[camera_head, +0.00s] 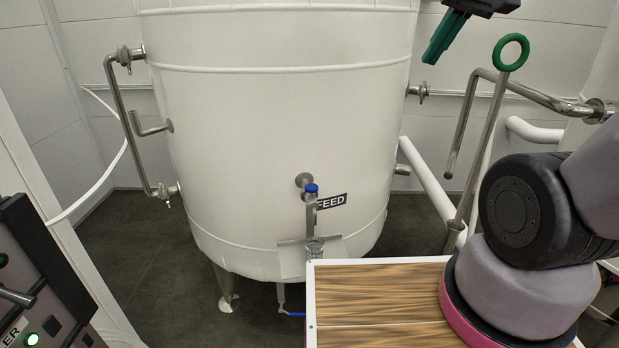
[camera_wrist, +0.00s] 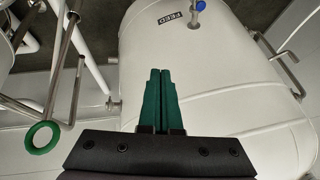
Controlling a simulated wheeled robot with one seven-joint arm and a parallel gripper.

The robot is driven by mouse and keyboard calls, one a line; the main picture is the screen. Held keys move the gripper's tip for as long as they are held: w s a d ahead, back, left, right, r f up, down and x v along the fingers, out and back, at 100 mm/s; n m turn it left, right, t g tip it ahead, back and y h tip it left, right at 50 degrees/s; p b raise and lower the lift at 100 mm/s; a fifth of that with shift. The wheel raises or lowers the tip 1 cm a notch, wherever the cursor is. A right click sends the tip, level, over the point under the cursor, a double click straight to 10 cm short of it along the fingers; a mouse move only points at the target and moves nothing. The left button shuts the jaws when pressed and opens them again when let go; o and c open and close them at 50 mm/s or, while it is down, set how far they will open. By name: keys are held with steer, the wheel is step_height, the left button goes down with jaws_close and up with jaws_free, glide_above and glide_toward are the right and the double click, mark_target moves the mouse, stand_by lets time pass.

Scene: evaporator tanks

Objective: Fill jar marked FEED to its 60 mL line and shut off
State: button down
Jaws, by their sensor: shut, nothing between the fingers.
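The large white tank (camera_head: 270,120) stands ahead with a black FEED label (camera_head: 331,201) low on its front. Left of the label a metal tap (camera_head: 311,205) with a blue top (camera_head: 311,188) points down. A small clear jar (camera_head: 315,246) stands under the spout on a metal bracket (camera_head: 292,262); its lines and any liquid are too small to read. In the wrist view the FEED label (camera_wrist: 171,19) and blue tap top (camera_wrist: 200,5) are at the top edge. My gripper (camera_head: 437,45) is high at the upper right, away from the tap. Its green fingers (camera_wrist: 161,72) are together and empty.
A rod with a green ring handle (camera_head: 510,52) stands right of the tank, near bent steel pipes (camera_head: 463,125). A wooden-topped surface (camera_head: 380,290) lies in front. A control panel (camera_head: 40,280) is at left. A blue-handled valve (camera_head: 291,314) sits low under the tank.

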steer(key=w+a+f+n+g, duration=0.2)
steer(key=w+a+f+n, duration=0.1)
steer(key=w+a+n, duration=0.2)
steer(key=n+g+h, duration=0.2)
steer(key=n+g, duration=0.2)
steer(key=n, duration=1)
glide_above(310, 188)
step_height(310, 188, down, 15)
steer(key=shift+r, duration=0.15)
steer(key=shift+s+a, duration=0.1)
step_height(310, 188, down, 14)
